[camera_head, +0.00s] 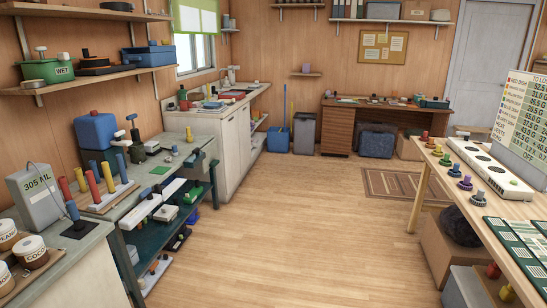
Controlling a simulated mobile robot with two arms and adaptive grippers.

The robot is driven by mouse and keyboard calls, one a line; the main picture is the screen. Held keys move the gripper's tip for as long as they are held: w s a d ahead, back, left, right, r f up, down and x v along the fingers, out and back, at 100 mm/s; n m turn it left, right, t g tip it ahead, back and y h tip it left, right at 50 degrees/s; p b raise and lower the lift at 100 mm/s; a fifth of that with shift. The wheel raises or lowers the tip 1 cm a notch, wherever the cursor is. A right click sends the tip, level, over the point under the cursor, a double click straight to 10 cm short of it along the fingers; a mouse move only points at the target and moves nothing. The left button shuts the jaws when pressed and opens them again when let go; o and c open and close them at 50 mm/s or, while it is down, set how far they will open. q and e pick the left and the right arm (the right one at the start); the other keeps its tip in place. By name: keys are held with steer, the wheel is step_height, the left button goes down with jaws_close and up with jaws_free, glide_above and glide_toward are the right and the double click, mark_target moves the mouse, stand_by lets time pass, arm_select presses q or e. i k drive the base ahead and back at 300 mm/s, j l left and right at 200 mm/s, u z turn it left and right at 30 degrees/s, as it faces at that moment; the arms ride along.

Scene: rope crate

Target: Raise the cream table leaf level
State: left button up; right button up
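I cannot pick out a cream table leaf for certain. A pale wooden table (402,205) stands at the right, its top flat. Its right part runs out of the picture. Whether any part of it is a leaf, I cannot tell. Neither of my grippers shows in the head view.
A grey-topped bench (190,150) with a lower shelf runs along the left, crowded with small items. A white cabinet (225,145) and a brown desk (345,130) stand farther back. Boxes lie under the right table. The wooden floor (290,230) between is clear, with a rug (395,186) beyond.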

mark_target(211, 160)
steer(key=i, duration=1.9)
steer(key=i+l+u, duration=0.15)
steer(key=i+u, duration=0.3)
steer(key=i, duration=0.15)
steer(key=i+l+u, duration=0.3)
steer(key=i+u, duration=0.15)
steer(key=i+l+u, duration=0.45)
steer(key=i+l, duration=0.15)
